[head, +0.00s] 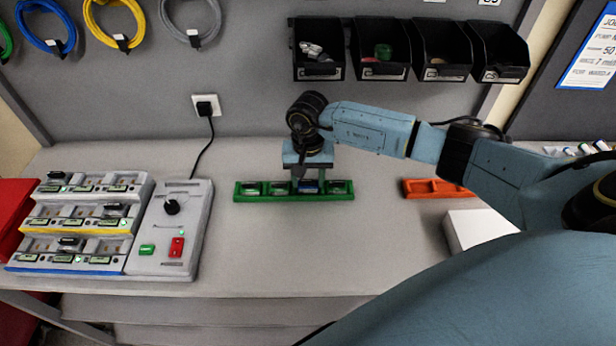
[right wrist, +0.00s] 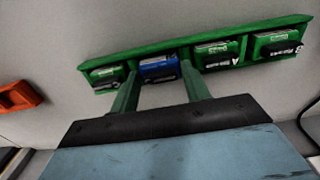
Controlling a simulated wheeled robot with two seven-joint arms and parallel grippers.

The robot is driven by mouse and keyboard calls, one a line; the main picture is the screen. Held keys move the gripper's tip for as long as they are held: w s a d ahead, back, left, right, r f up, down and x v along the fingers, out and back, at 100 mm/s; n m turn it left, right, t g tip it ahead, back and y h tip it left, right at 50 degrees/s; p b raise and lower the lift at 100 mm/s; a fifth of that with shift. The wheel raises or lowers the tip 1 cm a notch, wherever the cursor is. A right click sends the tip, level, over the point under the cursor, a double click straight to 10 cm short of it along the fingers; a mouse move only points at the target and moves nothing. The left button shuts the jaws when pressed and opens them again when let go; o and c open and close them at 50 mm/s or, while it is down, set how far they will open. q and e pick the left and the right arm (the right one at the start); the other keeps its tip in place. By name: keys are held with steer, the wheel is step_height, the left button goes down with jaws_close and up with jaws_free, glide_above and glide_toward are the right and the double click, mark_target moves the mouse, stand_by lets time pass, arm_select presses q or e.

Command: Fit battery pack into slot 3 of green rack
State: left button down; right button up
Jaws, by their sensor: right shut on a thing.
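The green rack (head: 294,199) lies on the grey bench in the middle of the head view, and also shows in the right wrist view (right wrist: 200,43). My right gripper (head: 310,188) reaches down over its third slot from the left. It is shut on a blue battery pack (right wrist: 158,67), with one finger on each side. The pack sits at the third slot, between filled neighbouring slots; whether it is fully seated is hard to tell. My left gripper is out of view.
A charging station (head: 80,222) with several bays and a control box (head: 172,232) stand at the left. An orange rack (head: 436,188) and a white box (head: 478,228) lie at the right. Black bins (head: 318,68) hang on the back wall. Bench space in front of the green rack is clear.

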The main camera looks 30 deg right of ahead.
steer(key=shift+f+b, duration=0.3)
steer(key=shift+b, duration=0.15)
stand_by(0.7)
steer(key=o, duration=1.2)
step_height(320, 180, up, 14)
steer(key=shift+f+b, duration=0.25)
steer(key=shift+b, duration=0.35)
